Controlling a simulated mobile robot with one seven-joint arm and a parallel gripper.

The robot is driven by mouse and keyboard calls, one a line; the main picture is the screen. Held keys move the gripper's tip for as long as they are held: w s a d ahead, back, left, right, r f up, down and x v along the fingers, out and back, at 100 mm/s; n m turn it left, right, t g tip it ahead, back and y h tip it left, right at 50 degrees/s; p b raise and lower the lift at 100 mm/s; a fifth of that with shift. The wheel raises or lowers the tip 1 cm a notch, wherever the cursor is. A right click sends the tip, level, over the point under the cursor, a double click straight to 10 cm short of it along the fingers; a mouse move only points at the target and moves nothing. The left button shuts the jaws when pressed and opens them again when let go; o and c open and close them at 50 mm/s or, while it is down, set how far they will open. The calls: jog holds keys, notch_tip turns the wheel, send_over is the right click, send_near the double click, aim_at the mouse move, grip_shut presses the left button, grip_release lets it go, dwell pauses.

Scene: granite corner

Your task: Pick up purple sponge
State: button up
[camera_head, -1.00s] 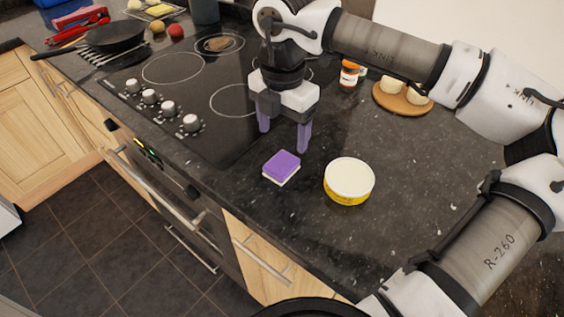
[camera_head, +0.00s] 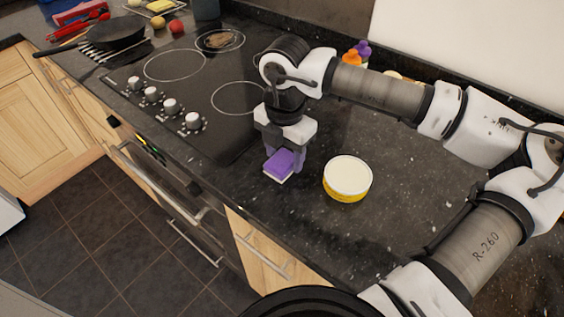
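The purple sponge (camera_head: 279,165) has a purple top and a white underside. It lies on the dark granite counter near the front edge, right of the cooktop. My gripper (camera_head: 284,156) has come down to the sponge, with its purple-grey fingers pointing down. One finger shows at the sponge's right rear side. The other finger is mostly hidden behind the sponge and the gripper body. I cannot tell whether the fingers touch the sponge or how far apart they are.
A round white-lidded yellow tub (camera_head: 348,179) stands just right of the sponge. The black cooktop (camera_head: 190,88) with knobs lies to the left. A black pan (camera_head: 115,34) is at the far left. Bottles (camera_head: 354,54) stand behind my arm. Counter right of the tub is clear.

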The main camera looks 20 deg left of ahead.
aim_at(284, 159)
jog(key=c, duration=0.7)
jog(key=shift+o, duration=0.2)
jog(key=shift+r, duration=0.1)
notch_tip(284, 159, up, 20)
jog(key=b, duration=0.2)
jog(key=shift+b, duration=0.35)
jog(key=o, duration=0.5)
jog(key=c, duration=0.4)
jog(key=shift+o, duration=0.2)
jog(key=shift+s, duration=0.15)
